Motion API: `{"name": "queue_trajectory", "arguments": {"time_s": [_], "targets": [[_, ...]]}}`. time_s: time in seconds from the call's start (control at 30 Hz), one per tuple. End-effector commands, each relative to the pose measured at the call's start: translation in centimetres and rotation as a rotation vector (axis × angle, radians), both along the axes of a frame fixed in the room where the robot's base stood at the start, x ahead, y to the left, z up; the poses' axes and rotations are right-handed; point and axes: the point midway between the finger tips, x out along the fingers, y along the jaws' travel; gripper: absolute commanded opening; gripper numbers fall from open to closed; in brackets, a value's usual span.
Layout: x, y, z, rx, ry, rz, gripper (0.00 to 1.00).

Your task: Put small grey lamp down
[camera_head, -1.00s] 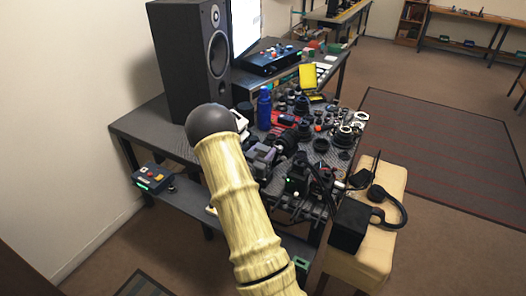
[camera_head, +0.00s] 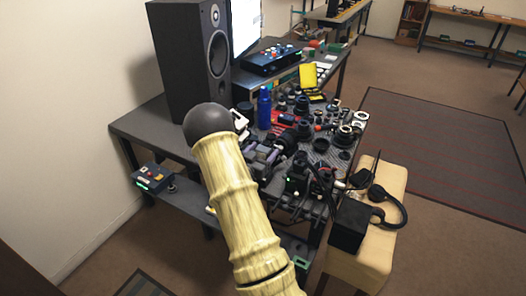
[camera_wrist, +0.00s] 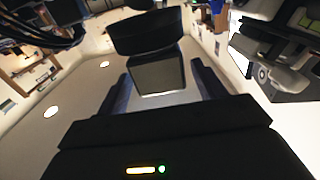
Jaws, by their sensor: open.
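In the wrist view my gripper (camera_wrist: 160,84) is open, with one dark finger on each side of the picture's middle. A small grey block-shaped thing with a wide dark band (camera_wrist: 157,72) shows between and beyond the fingers. It looks like the small grey lamp, but I cannot be sure. I cannot tell whether it touches a finger or what it rests on. In the head view my arm covers part of the cluttered workbench (camera_head: 150,128), and I cannot clearly pick out the gripper or the lamp there.
A tall black speaker (camera_head: 188,55) and a blue bottle (camera_head: 264,108) stand on the bench among several lens parts. A beige stool (camera_head: 392,180) at the right holds headphones (camera_head: 399,205) and a black box (camera_head: 349,226). The floor beyond, with a dark rug (camera_head: 440,150), is clear.

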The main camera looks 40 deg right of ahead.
Motion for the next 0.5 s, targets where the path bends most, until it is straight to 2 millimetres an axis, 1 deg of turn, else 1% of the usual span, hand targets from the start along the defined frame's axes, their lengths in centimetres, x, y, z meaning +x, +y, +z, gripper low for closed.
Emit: {"name": "queue_trajectory", "arguments": {"time_s": [0.03, 0.1, 0.4, 0.5], "targets": [[-0.2, 1.1, -0.4, 0.002, 0.002, 0.006, 0.69], [-0.7, 2.3, -0.4, 0.002, 0.002, 0.006, 0.69], [-3.0, 7.8, -0.4, 0.002, 0.002, 0.006, 0.69], [-3.6, 9.3, -0.3, 0.001, 0.003, 0.006, 0.69]]}}
